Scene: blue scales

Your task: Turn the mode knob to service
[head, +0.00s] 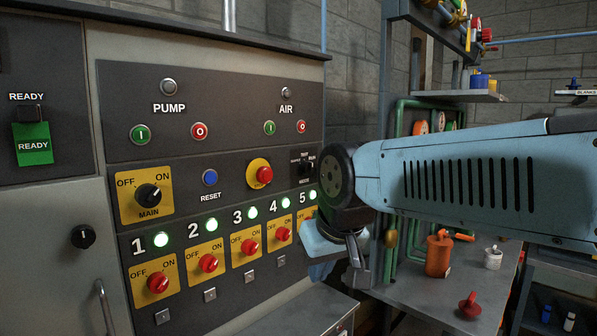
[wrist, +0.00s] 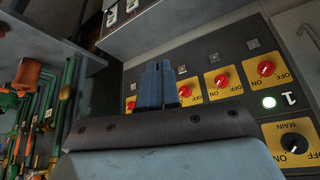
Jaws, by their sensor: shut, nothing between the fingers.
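The mode knob (head: 305,168) is a small black knob on the dark panel, right of the yellow-backed red emergency button (head: 260,173). Small labels above it read TEST and RUN, a label at its left is too small to read surely, and MODE is below. I cannot tell which label it points at. In the wrist view I do not see the knob. My gripper (wrist: 158,72) shows there with its blue fingers together and empty, in front of the panel's row of red switches. In the head view my arm comes from the right, its wrist close beside the knob.
The main switch (head: 149,196), reset button (head: 210,177) and several numbered red switches with lit green lamps surround the knob. Switch 5 is partly hidden by my arm. A grey bench (head: 425,300) with an orange container (head: 439,256) stands at right.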

